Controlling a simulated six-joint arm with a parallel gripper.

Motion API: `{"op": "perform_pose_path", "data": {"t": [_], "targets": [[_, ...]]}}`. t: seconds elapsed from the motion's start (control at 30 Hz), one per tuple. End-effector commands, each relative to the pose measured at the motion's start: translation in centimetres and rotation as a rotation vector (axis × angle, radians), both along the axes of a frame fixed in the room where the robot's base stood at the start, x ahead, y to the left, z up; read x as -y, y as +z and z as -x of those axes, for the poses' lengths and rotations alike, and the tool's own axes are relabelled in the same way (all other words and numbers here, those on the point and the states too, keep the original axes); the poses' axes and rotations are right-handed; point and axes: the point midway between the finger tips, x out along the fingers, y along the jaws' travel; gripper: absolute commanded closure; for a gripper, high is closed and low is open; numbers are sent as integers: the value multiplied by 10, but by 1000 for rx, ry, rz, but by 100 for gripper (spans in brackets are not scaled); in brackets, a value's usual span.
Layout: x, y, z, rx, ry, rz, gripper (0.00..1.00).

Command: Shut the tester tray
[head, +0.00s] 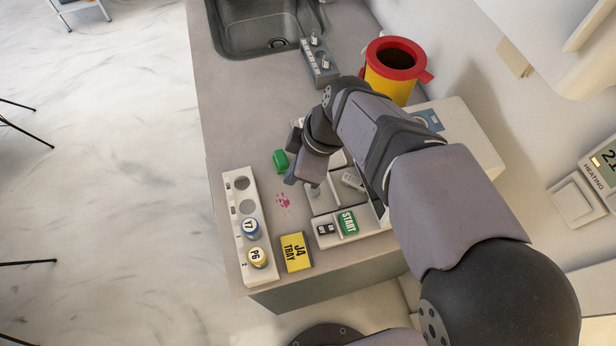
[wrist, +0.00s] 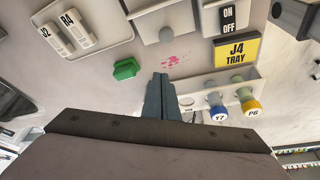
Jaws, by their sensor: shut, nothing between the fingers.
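The tester (head: 377,216) is a pale box on the counter with a green START button (head: 348,222), partly hidden behind my arm. Its grey tray (head: 325,199) juts out on the left side of the box. What lies at the tray's inner end is hidden. My gripper (head: 290,180) is shut and empty, beside the tray's outer side and above the counter.
A green block (head: 280,161) and a pink stain (head: 283,202) are near my gripper. A white rack (head: 243,212) holds vials Y7 and P6. A yellow J4 TRAY sign (head: 296,252) stands close by.

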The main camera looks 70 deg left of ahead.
Motion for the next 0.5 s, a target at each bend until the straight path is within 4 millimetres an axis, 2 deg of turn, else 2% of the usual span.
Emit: {"op": "perform_pose_path", "data": {"t": [0.13, 0.3, 0.5], "targets": [[-3, -23, 9, -1, 1, 5, 100], [6, -25, -12, -1, -3, 2, 100], [13, -30, -24, -1, -2, 1, 100]]}}
